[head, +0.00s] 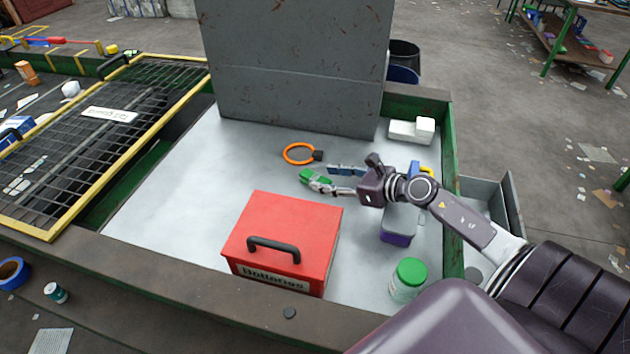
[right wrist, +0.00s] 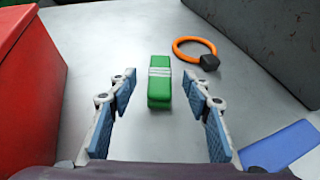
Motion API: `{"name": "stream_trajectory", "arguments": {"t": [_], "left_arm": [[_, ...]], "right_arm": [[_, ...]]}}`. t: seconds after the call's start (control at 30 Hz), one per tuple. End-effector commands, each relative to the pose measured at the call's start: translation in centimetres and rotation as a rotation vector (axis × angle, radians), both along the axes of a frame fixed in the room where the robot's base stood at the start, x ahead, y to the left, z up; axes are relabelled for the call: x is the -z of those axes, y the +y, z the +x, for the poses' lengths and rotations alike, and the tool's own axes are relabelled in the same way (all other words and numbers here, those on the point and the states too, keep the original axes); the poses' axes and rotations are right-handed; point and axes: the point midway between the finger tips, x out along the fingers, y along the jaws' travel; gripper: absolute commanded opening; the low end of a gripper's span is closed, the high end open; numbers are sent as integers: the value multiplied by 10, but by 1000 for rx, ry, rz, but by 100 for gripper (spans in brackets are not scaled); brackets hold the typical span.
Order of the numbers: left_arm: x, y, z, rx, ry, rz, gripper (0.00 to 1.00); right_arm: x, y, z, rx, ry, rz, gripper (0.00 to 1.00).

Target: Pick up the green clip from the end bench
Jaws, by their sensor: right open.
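The green clip (head: 305,174) is a small green block with pale stripes, lying on the light grey bench top (head: 180,190). In the right wrist view the clip (right wrist: 159,90) sits in the middle of the picture. My right gripper (head: 326,179) is open and low over the bench, reaching in from the right. Its two fingers with blue pads (right wrist: 159,82) stand on either side of the clip in the wrist view, with a gap on both sides. In the head view a finger partly covers the clip. My left gripper is not in view.
A red box (head: 300,220) with a black handle stands close in front. An orange ring (head: 298,153) with a black end lies just behind the clip. A tall grey panel (head: 290,80) rises at the back. A green-lidded jar (head: 408,280) stands front right. The bench's left part is clear.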

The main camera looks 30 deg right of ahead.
Motion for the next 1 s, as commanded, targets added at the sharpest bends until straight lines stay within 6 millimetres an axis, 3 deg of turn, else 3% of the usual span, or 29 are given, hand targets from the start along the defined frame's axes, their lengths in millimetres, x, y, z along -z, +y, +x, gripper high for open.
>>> {"name": "stream_trajectory", "arguments": {"t": [0.17,0.5,0.87,1.0], "left_arm": [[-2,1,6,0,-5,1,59],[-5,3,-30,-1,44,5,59],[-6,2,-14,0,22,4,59],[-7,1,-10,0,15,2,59]], "right_arm": [[2,3,9,0,-1,0,45],[18,16,45,1,0,2,45],[22,19,50,0,2,-2,45],[22,19,50,0,1,0,30]]}}
